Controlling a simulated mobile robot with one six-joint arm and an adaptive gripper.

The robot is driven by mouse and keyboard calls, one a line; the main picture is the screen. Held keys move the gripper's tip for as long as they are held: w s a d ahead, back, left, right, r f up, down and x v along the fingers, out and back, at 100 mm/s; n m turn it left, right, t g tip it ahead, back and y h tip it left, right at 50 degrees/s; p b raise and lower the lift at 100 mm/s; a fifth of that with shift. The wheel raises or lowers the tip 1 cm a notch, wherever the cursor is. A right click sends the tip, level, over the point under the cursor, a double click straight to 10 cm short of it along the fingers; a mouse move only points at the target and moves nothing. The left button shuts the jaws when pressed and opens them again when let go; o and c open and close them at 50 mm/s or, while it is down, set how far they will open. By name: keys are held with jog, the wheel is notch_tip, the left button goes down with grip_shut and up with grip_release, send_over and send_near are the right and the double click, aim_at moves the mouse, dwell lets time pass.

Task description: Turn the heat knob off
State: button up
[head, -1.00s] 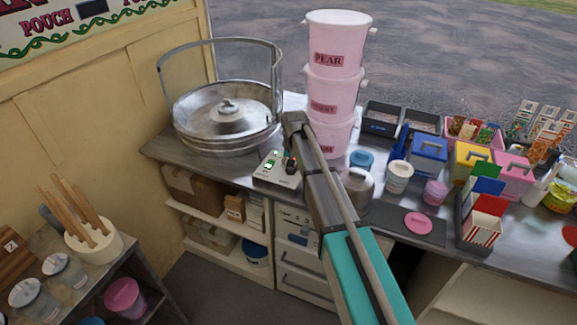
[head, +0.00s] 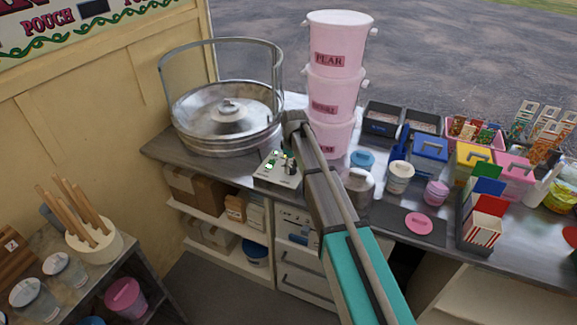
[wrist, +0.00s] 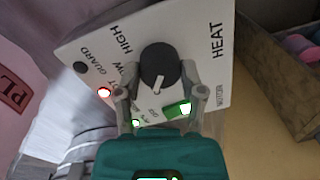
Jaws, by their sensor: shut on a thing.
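The heat knob (wrist: 159,66) is a round black dial with a pale pointer line, on a white control panel (wrist: 205,22) marked HEAT, HIGH, LOW, GUARD and MOTOR in the wrist view. My gripper (wrist: 157,82) is shut on the knob, one finger on each side of it. The pointer line runs toward the lower part of the picture, between the fingers. The lettering below the knob is partly hidden by my fingers. In the head view the control box (head: 277,169) sits on the counter's front edge, and my arm hides part of it.
A red lamp (wrist: 104,92) and a green rocker switch (wrist: 177,108) are lit close to my fingers. In the head view the metal floss bowl (head: 228,122) stands behind left. Stacked pink buckets (head: 338,45) stand behind my arm.

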jog(key=shift+w+d+n, duration=0.1)
jog(key=shift+w+n, duration=0.1)
jog(key=shift+n, duration=0.4)
jog(key=o, duration=1.2)
jog(key=shift+w+f, duration=0.1)
jog(key=shift+c, duration=0.2)
jog(key=shift+s, duration=0.2)
